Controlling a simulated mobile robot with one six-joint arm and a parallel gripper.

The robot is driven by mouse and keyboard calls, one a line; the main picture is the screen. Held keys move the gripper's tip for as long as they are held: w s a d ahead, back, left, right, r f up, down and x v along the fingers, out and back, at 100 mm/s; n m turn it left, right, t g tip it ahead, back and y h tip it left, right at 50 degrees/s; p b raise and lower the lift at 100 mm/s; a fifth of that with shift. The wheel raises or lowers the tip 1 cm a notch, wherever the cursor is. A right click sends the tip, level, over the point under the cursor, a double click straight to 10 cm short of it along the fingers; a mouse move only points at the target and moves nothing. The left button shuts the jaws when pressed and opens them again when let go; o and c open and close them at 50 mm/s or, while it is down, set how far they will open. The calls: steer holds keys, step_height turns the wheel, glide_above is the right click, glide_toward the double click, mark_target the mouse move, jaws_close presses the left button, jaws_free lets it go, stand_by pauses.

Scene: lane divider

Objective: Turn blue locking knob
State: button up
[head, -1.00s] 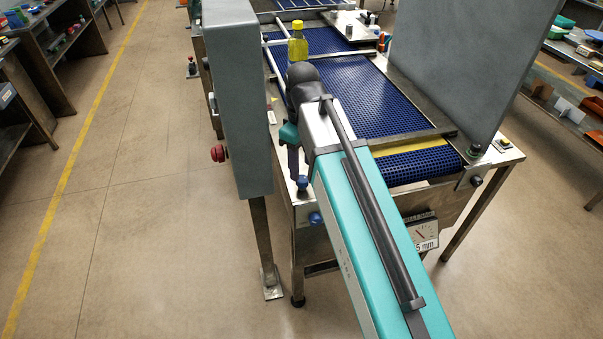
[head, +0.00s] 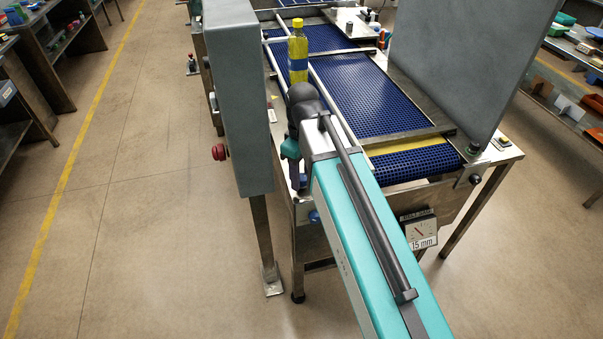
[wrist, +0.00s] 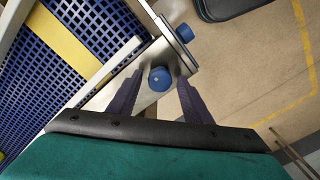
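A round blue knob (wrist: 160,78) sits on the metal plate at the conveyor's corner in the wrist view. A second blue knob (wrist: 184,33) is on the plate's side edge; in the head view a blue knob (head: 314,216) shows at the frame's front corner, partly behind my arm. I cannot tell which is the locking knob. My gripper (wrist: 159,76) is open, with one dark finger on each side of the first knob; contact is not clear. In the head view my gripper (head: 298,180) points down at that corner and largely hides this knob.
A yellow bottle (head: 298,55) stands on the blue conveyor belt (head: 370,95) behind my wrist. A grey column (head: 238,100) with a red button (head: 219,152) is close on the left. A grey panel (head: 470,60) rises on the right.

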steer(key=c, duration=0.9)
steer(key=shift+m, duration=0.3)
steer(key=m, duration=0.4)
steer(key=shift+p, duration=0.35)
steer(key=m, duration=0.4)
steer(key=shift+m, duration=0.4)
steer(key=m+p, duration=0.1)
steer(key=m, duration=0.3)
steer(key=shift+w+r+m, duration=0.1)
steer(key=shift+m, duration=0.2)
steer(key=shift+d+m, duration=0.1)
steer(key=shift+m, duration=2.2)
steer(key=shift+w, duration=0.1)
